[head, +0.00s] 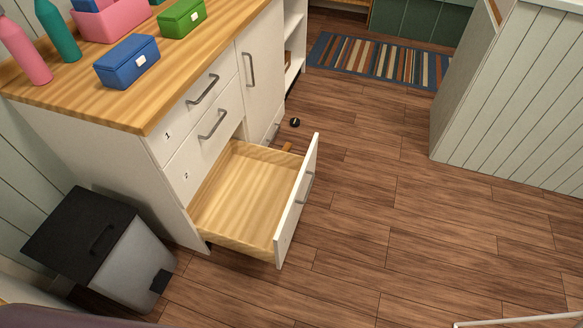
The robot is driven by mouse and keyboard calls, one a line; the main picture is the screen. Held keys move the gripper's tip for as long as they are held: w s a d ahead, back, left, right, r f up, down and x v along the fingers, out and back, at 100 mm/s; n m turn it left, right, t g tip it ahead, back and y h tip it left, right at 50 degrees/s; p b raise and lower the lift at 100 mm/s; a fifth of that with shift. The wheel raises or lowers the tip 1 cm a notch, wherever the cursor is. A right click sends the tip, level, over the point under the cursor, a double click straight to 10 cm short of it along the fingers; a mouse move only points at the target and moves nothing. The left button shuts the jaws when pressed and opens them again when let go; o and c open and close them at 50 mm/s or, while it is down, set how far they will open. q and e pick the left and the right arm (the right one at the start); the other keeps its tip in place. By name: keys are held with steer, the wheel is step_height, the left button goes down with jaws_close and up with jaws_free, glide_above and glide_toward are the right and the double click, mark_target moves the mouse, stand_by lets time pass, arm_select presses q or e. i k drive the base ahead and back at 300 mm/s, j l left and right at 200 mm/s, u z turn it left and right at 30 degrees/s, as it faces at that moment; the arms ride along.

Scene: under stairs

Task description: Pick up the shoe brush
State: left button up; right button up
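No object is clearly recognisable as the shoe brush. A small orange-brown piece (287,146) shows just past the far side of the open drawer, partly hidden by it; I cannot tell what it is. A small black round object (294,122) lies on the floor beside the cabinet. The pulled-out lower drawer (245,195) shows a bare wooden bottom. Neither of my grippers is in view.
The white cabinet (150,180) has a wooden top (155,85) with boxes and bottles. A grey bin (130,262) with a black lid stands at its left end. A striped rug (380,60) lies at the back. The wooden floor (400,220) right of the drawer is clear.

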mark_target(287, 147)
steer(key=i+l+z, duration=0.5)
steer(key=i, duration=0.15)
steer(key=i+l+z, duration=0.3)
steer(key=i, duration=0.5)
steer(key=i+l+z, duration=0.1)
steer(key=i+z, duration=0.15)
steer(key=i, duration=0.55)
steer(key=i+j+u, duration=0.1)
steer(key=i+u, duration=0.2)
steer(key=u, duration=0.15)
steer(key=i+u, duration=0.3)
steer(key=u, duration=0.15)
steer(key=i+l+u, duration=0.2)
steer(key=u, duration=0.25)
steer(key=i+l+u, duration=0.25)
steer(key=u, duration=0.2)
steer(key=i, duration=0.15)
